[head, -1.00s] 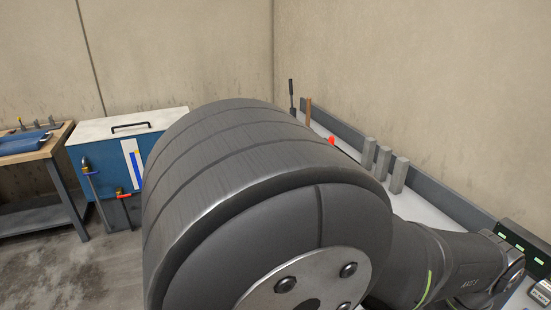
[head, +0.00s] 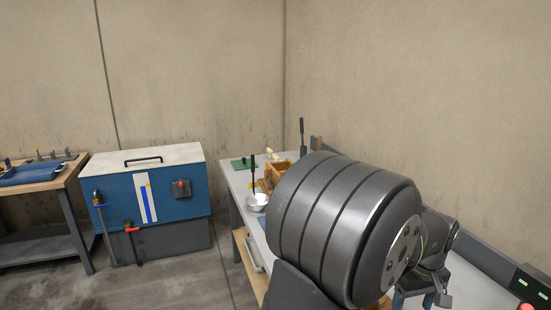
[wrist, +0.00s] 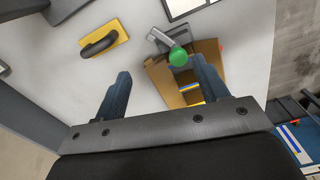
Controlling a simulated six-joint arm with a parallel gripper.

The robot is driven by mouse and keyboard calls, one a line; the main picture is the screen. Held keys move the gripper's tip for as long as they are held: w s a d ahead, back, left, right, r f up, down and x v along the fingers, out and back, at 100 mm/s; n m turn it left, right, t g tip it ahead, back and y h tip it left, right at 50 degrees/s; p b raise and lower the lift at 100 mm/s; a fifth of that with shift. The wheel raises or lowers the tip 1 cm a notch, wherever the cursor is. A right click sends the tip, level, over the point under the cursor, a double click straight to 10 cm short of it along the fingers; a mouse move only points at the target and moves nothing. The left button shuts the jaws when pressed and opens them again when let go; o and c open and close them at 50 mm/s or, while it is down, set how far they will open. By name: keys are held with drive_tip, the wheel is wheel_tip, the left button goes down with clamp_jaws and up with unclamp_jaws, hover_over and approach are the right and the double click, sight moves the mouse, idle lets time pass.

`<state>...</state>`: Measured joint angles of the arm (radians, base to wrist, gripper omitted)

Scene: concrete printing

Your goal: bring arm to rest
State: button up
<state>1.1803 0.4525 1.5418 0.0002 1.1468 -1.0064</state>
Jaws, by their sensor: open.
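My gripper (wrist: 161,67) is open and empty in the wrist view, its two blue-grey fingers spread above the pale worktop (wrist: 130,30). The right finger partly covers a wooden box-like form (wrist: 164,78). In the head view my arm's large dark joint covers much of the bench at the right, and the gripper shows only in part near the bottom edge.
A yellow float (wrist: 105,42) with a dark handle lies ahead of the left finger. A green knob (wrist: 178,57) is close to the right finger. A white bowl (head: 257,203) sits near the bench edge.

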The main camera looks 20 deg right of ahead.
drive_tip(key=w+a+f+n, duration=0.2)
drive_tip(key=w+f, duration=0.2)
drive_tip(key=w, duration=0.8)
drive_tip(key=shift+w+f, duration=0.15)
drive_tip(key=s+r+m, duration=0.1)
drive_tip(key=s+r, duration=0.1)
drive_tip(key=s, duration=0.8)
drive_tip(key=s+r+m, duration=0.2)
drive_tip(key=s+r, duration=0.1)
drive_tip(key=s, duration=0.7)
drive_tip(key=shift+s+d+r, duration=0.15)
drive_tip(key=shift+d+r, duration=0.1)
drive_tip(key=shift+d, duration=0.1)
